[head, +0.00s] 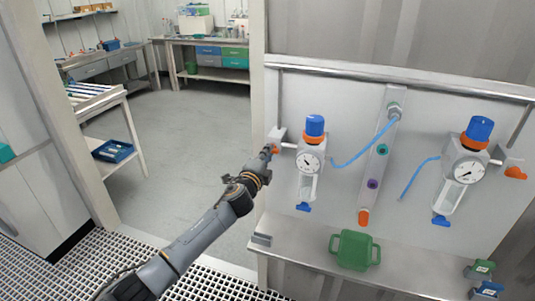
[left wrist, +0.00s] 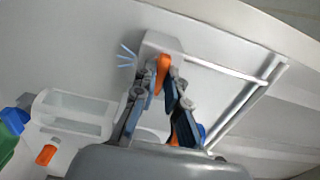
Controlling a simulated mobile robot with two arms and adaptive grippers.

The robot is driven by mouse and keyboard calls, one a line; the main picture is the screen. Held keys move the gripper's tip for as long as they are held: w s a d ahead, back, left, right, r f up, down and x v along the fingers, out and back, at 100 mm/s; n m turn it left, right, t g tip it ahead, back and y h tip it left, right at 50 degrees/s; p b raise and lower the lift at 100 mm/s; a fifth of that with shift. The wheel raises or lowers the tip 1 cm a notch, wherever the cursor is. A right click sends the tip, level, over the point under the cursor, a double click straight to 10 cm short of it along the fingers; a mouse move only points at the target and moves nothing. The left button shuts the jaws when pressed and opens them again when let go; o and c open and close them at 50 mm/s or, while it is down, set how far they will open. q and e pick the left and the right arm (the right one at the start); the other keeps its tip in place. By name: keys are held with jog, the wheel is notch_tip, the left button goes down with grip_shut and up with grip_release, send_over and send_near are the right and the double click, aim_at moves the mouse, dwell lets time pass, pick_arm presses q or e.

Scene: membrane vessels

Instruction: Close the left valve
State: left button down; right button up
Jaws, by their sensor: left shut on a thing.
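The left valve is a small white block (head: 278,134) with an orange handle (head: 288,145), on the wall panel just left of the left pressure gauge (head: 311,161). My left gripper (head: 269,152) reaches up to it from the lower left. In the left wrist view the orange handle (left wrist: 163,63) sits between the two fingertips (left wrist: 162,78), which are shut on it. The fingers hide part of the handle in the head view. My right gripper is in neither view.
A right valve with an orange handle (head: 515,172) sits by the right gauge (head: 468,171). A green container (head: 354,250) stands on the ledge (head: 400,270) below. A metal rail (head: 400,76) runs above the panel. Open floor (head: 190,125) lies left.

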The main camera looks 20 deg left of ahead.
pick_arm(q)
jog(key=shift+f, duration=0.1)
dwell(0.3)
jog(key=c, duration=1.4)
grip_release()
jog(key=shift+s, duration=0.15)
jog(key=s, duration=1.1)
jog(key=shift+s+a, duration=0.2)
jog(key=shift+s, duration=0.2)
